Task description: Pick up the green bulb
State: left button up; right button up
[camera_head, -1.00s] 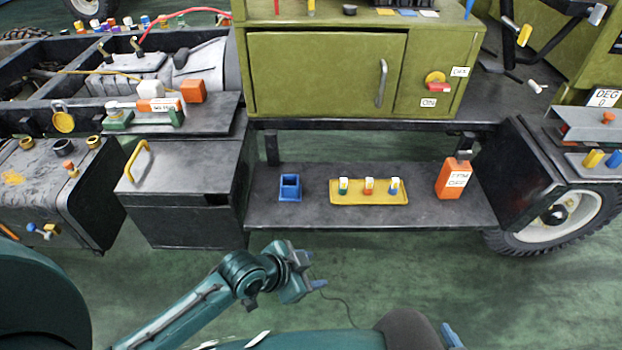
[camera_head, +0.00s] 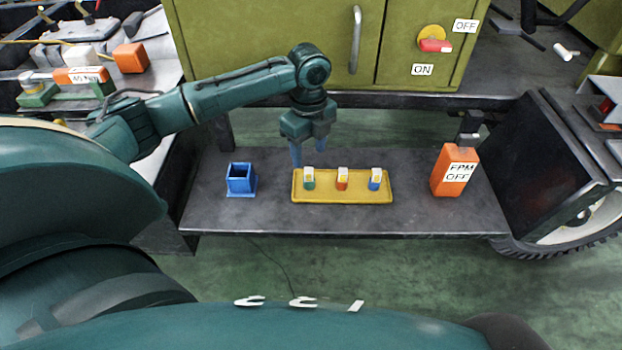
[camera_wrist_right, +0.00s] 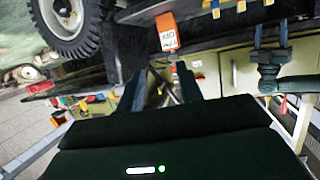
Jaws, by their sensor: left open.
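The green bulb (camera_head: 309,179), with a white and yellow top, stands upright at the left end of a yellow tray (camera_head: 350,200) in the head view. A red bulb (camera_head: 342,180) and a blue bulb (camera_head: 375,180) stand to its right. My left gripper (camera_head: 309,155) points down, open and empty, just above and behind the green bulb; its fingers look clear of it. In the right wrist view my right gripper (camera_wrist_right: 160,85) has its fingers apart with nothing held between them. The right gripper is not seen in the head view.
The dark shelf (camera_head: 270,218) holds a blue square holder (camera_head: 240,179) left of the tray and an orange canister (camera_head: 455,170) at the right. A green cabinet (camera_head: 280,40) stands above and behind. Shelf space between tray and canister is clear.

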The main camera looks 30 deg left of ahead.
aim_at(308, 170)
pick_arm(q)
notch_tip(308, 170, down, 4)
jog(key=shift+r+b, duration=0.15)
jog(key=shift+b, duration=0.15)
jog(key=f, duration=0.1)
jog(key=f+b, duration=0.1)
jog(key=f, duration=0.1)
jog(key=w+f+b, duration=0.1)
jog(key=shift+w+a+f, duration=0.1)
jog(key=shift+a+f, duration=0.3)
jog(key=shift+f, duration=0.3)
pick_arm(e)
jog(key=f, duration=0.1)
jog(key=a+f, duration=0.1)
jog(key=f+n, duration=0.1)
jog(key=shift+w+a+f+g, duration=0.2)
jog(key=shift+w+g, duration=0.1)
jog(key=shift+w, duration=0.1)
pick_arm(q)
jog(key=c, duration=1.1)
pick_arm(e)
jog(key=shift+d, duration=0.15)
